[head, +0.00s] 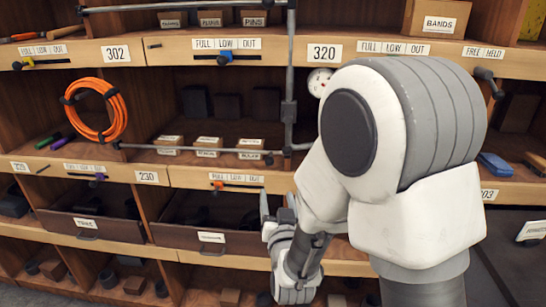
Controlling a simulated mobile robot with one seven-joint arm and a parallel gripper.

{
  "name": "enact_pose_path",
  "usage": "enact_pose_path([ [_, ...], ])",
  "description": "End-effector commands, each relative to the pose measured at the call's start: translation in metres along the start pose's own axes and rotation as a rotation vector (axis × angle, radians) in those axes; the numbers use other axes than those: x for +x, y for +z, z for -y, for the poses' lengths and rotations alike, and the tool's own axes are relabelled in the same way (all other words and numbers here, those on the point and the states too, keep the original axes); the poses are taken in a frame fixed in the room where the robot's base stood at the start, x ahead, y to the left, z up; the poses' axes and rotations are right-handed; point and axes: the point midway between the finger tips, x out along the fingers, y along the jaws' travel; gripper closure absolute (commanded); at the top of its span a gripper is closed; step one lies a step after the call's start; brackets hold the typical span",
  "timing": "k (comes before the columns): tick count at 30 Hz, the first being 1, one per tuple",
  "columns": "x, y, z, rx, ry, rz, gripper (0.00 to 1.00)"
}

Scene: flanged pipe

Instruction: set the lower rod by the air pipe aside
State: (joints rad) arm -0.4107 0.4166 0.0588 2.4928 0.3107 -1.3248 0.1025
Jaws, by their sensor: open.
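The lower rod (195,149) is a thin grey bar. It runs level across the front of the middle shelf, from beside the orange coil to a dark end near the air pipe. The air pipe (290,80) is a grey upright pipe with a dark fitting, and it bends right near its foot. Whether the rod touches the pipe or its support is too small to tell. My gripper (278,208) is open, with nothing seen between its fingers, below the rod's right end. My arm hides the shelves to the right.
An upper rod (185,5) crosses the top shelf. Small labelled boxes (208,146) stand behind the lower rod. An orange coil (95,110) hangs at left. Dark bins (92,222) fill the shelf below. A blue item (496,165) lies at right.

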Motion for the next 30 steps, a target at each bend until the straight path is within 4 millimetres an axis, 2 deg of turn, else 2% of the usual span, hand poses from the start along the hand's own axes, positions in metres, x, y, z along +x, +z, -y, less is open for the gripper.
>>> enact_pose_path([
  [4,0.002,0.002,0.003,-0.002,-0.005,-0.028,0.34],
  [8,0.013,0.001,0.003,-0.002,-0.004,-0.032,0.34],
  [30,0.145,-0.003,0.002,-0.003,-0.003,-0.031,0.34],
])
